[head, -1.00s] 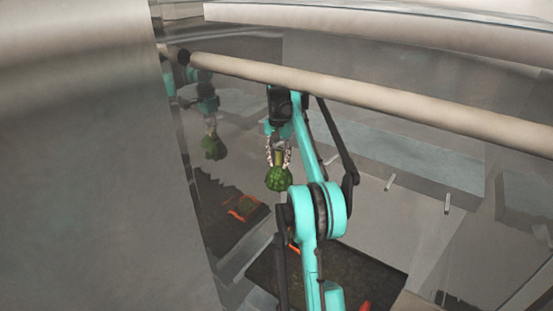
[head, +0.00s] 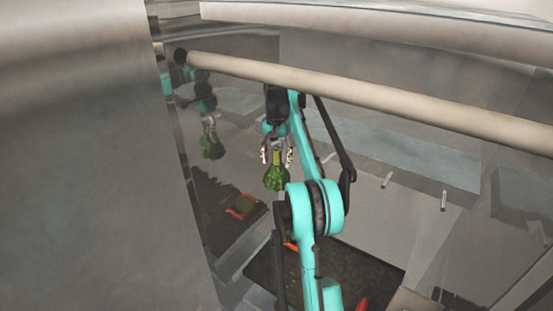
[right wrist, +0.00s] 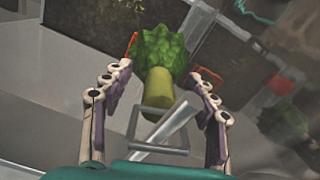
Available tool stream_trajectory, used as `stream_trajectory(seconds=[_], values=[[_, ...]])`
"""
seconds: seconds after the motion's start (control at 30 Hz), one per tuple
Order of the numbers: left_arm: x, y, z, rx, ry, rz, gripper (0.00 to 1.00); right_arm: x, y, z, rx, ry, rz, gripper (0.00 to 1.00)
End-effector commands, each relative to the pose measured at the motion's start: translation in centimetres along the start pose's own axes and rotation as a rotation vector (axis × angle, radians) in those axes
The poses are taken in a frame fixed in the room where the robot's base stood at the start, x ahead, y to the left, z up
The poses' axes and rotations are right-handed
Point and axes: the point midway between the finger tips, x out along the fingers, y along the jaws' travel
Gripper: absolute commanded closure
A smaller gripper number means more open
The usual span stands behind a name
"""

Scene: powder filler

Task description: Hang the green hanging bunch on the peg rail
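The green hanging bunch (head: 277,178) has a leafy green head, a yellow-green stem and, in the right wrist view (right wrist: 157,52), a grey square loop (right wrist: 137,118) at the stem's end. A light rod, seemingly a peg (right wrist: 178,120), crosses the loop; it seems to pass through it. My right gripper (head: 277,153) is open around the stem. Its fingers stand apart on both sides of the bunch, with gaps visible in the wrist view (right wrist: 160,75). More pegs, one (head: 387,180) and another (head: 444,201), stick out from the grey wall to the right. My left gripper is not in view.
A thick pale bar (head: 360,92) runs across above my right arm. A large grey panel (head: 90,170) fills the left. A reflection of gripper and bunch shows beside it. A dark tray (head: 370,270) with orange-red things lies below.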

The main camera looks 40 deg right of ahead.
Motion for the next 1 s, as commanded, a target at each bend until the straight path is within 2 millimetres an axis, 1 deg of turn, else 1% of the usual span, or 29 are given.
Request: stream_trajectory(seconds=[0.23, 0.37, 0.6, 0.83, 0.87, 0.9, 1.0], values=[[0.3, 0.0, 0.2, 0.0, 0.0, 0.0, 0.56, -0.1, -0.1, 0.2, -0.001, 0.0, 0.0, 0.42], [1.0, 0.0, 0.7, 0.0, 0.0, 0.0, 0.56, -0.7, -0.4, 1.4, -0.002, 0.0, 0.0, 0.42], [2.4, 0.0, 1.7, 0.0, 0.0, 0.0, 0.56, -0.9, -1.6, 6.0, -0.003, 0.0, 0.0, 0.42], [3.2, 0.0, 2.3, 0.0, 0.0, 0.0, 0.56, -1.5, -2.9, 10.6, -0.003, 0.0, 0.0, 0.42], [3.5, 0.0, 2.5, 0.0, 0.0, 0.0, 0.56, -1.1, -3.0, 11.0, -0.006, 0.0, 0.0, 0.42], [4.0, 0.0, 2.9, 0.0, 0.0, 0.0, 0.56, 0.1, -3.3, 11.0, -0.02, 0.0, 0.0, 0.42], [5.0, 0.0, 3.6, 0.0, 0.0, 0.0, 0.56, 2.1, -3.9, 11.6, -0.057, 0.0, 0.0, 0.42]])
